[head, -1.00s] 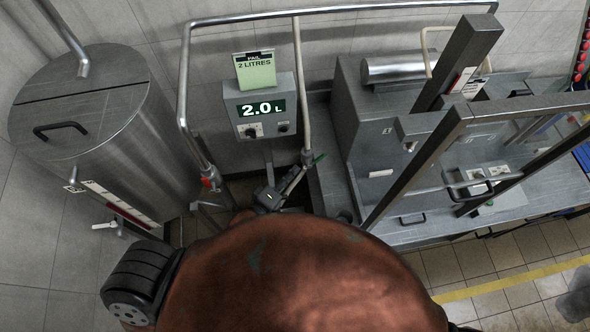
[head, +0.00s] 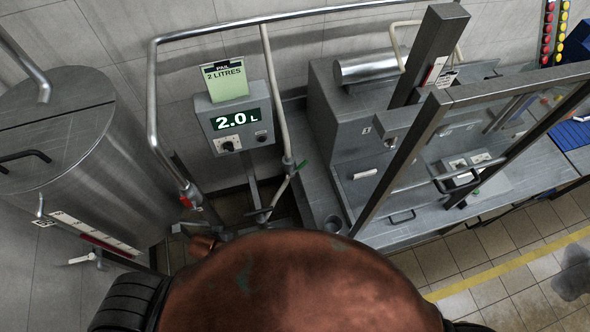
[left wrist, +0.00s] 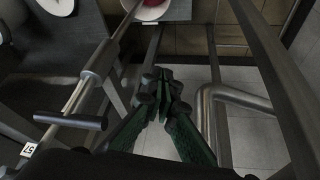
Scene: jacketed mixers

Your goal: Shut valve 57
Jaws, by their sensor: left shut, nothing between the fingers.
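A small white tag reading 57 (left wrist: 28,150) is at the lower left of the left wrist view. A dark bar-shaped handle (left wrist: 70,120) lies just above it, beside a slanting pipe (left wrist: 100,62). I cannot tell for certain that this handle belongs to valve 57, nor its open or shut position. My left gripper (left wrist: 163,88) is shut and empty, its green fingers together in the middle of that view. It is right of the handle and apart from it in the picture. In the head view my left gripper is hidden. My right gripper is not in view.
A steel vessel (head: 120,160) stands at the left of the head view. A display reading 2.0 L (head: 236,121) has a 2 LITRES card (head: 225,80) above it. Pipe rails (head: 152,90) surround it. A steel bench (head: 440,215) and framed guard (head: 520,88) are at the right.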

